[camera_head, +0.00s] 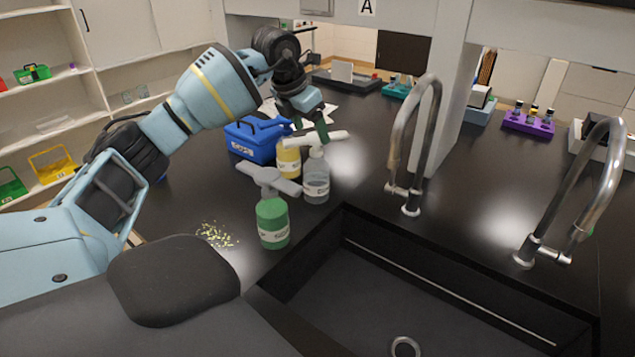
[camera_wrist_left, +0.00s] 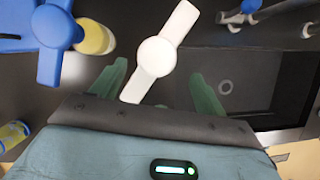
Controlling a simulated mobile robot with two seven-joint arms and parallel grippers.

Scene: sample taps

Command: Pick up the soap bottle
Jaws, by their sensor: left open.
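Three pump bottles stand by the sink's left corner; I cannot read which label says soap. One is clear-grey with a white pump top (camera_head: 316,182). A green bottle with a grey pump top (camera_head: 272,224) stands nearer. A yellow bottle (camera_head: 288,160) stands behind, its top partly hidden. My left gripper (camera_head: 311,124) is open above the white-topped bottle. In the left wrist view, the white pump top (camera_wrist_left: 155,57) shows between the open fingers of my left gripper (camera_wrist_left: 158,92), its lower end close to the left finger. The yellow bottle (camera_wrist_left: 95,36) shows at upper left beside a blue top.
A blue caddy (camera_head: 255,142) sits behind the bottles. The black sink (camera_head: 440,300) lies to the right, with two curved metal taps (camera_head: 411,150) (camera_head: 590,190). Yellow crumbs (camera_head: 215,235) lie left of the green bottle. A purple rack (camera_head: 530,124) stands at the back right.

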